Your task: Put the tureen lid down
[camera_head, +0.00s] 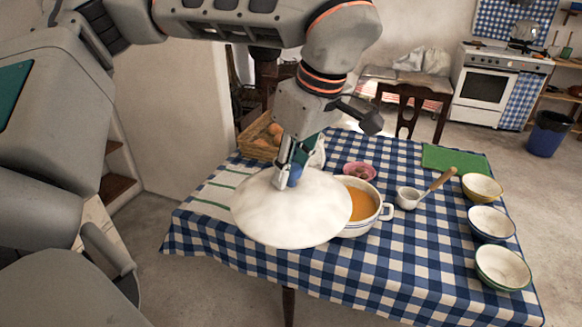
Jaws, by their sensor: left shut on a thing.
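My left gripper (291,168) is shut on the blue knob of the white tureen lid (290,212). The lid is a wide, shallow white dome and appears held above the table, in front of the tureen in this view. The white tureen (372,222) stands on the checked table with orange soup (363,204) in it. The lid hides the tureen's left part. Whether the lid touches the tureen or the cloth cannot be told. My right gripper is not in view.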

